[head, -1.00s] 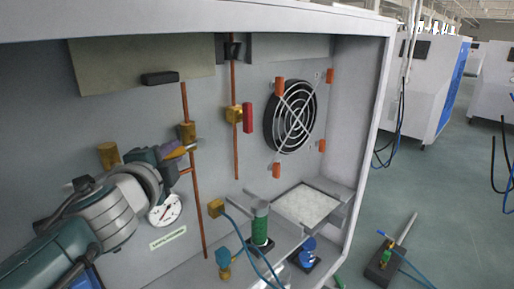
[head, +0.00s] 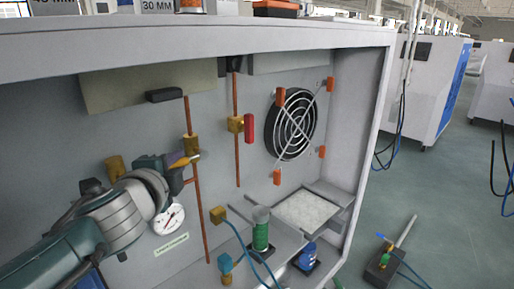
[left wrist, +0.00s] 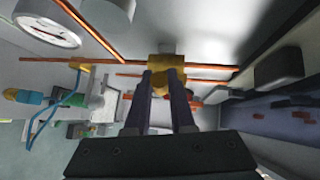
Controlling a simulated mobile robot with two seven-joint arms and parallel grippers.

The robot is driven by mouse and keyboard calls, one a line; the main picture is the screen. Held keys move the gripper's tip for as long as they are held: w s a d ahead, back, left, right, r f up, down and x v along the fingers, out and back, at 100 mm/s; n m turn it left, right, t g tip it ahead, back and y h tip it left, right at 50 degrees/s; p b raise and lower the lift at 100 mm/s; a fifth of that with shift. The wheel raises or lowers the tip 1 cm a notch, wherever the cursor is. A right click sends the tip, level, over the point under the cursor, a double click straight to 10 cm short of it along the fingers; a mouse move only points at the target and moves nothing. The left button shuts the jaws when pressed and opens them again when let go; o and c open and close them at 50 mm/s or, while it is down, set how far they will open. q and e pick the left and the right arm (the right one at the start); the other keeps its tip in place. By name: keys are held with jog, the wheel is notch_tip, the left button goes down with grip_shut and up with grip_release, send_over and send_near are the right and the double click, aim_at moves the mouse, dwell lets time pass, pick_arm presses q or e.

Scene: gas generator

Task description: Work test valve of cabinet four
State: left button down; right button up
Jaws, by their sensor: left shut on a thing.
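A brass valve (head: 191,145) sits on the left copper pipe (head: 200,215) on the cabinet's back wall. My left gripper (head: 185,160) is at this valve, shut on its small yellow-orange handle (head: 183,162). In the left wrist view the two dark fingers (left wrist: 159,98) reach up to the brass valve body (left wrist: 167,64), with the handle mostly hidden between them. A second brass valve (head: 235,124) with a red handle (head: 249,128) is on the pipe to the right. My right gripper is not in view.
A round gauge (head: 169,218) is close below my left wrist. A fan grille (head: 292,124) is on the back wall to the right. A green cylinder (head: 260,232) and blue hoses stand low in the cabinet (head: 240,37).

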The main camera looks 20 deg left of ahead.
pick_arm(q)
jog(key=r+m+g+p, duration=0.1)
jog(key=p, duration=0.3)
jog(key=r+m+g+p, duration=0.1)
jog(key=r+g+p, duration=0.1)
jog(key=p, duration=0.2)
jog(key=shift+w+d, duration=0.1)
jog(key=shift+w, duration=0.3)
jog(key=shift+w+d+r+m+g+p, duration=0.15)
jog(key=shift+m+g+p, duration=0.45)
jog(key=shift+p, duration=0.45)
jog(key=c, duration=0.8)
grip_release()
jog(key=shift+o, duration=0.2)
jog(key=p+v, duration=0.5)
jog(key=v, duration=0.2)
jog(key=shift+d, duration=0.15)
